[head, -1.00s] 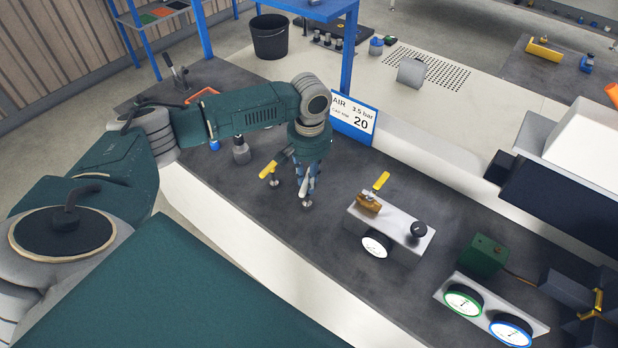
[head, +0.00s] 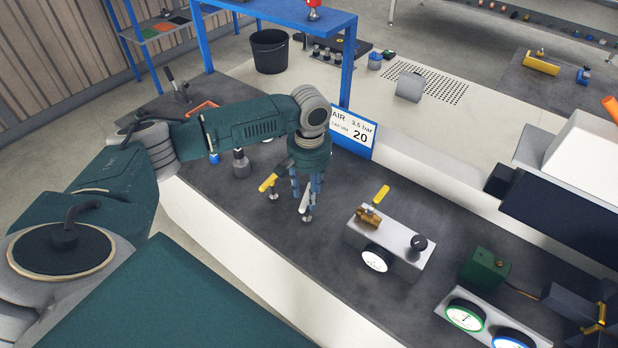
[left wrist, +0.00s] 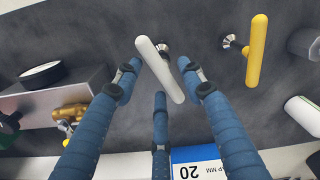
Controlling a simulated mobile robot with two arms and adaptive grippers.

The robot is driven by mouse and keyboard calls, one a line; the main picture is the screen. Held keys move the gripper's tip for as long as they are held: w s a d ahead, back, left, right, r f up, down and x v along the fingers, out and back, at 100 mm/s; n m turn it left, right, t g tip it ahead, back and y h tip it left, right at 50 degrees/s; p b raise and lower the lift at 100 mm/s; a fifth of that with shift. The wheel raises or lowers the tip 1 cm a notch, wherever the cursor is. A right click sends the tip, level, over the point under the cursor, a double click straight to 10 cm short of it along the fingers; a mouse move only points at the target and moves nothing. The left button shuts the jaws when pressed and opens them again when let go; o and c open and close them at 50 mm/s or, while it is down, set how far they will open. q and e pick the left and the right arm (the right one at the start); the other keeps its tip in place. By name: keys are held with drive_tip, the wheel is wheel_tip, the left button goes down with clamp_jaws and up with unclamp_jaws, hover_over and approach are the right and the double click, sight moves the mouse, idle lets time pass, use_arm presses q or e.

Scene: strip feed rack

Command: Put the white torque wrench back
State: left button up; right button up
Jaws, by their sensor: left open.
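The white torque wrench (left wrist: 158,68) stands on a small round metal foot on the dark bench, its pale handle slanting in the left wrist view. In the head view its handle (head: 304,202) is partly hidden by my fingers. My left gripper (head: 308,190) is open, pointing down over it. In the left wrist view the blue fingertips of my left gripper (left wrist: 160,82) stand around the handle, with gaps at the sides. A similar yellow-handled wrench (head: 268,182) stands just left of it in the head view, and it also shows in the left wrist view (left wrist: 257,50).
A grey bottle (head: 241,163) stands left. The AIR sign (head: 353,133) is close behind my gripper. Dark bench in front is clear.

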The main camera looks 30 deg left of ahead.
use_arm(q)
wheel_tip(320, 180, up, 11)
drive_tip(key=b, duration=0.2)
idle(0.5)
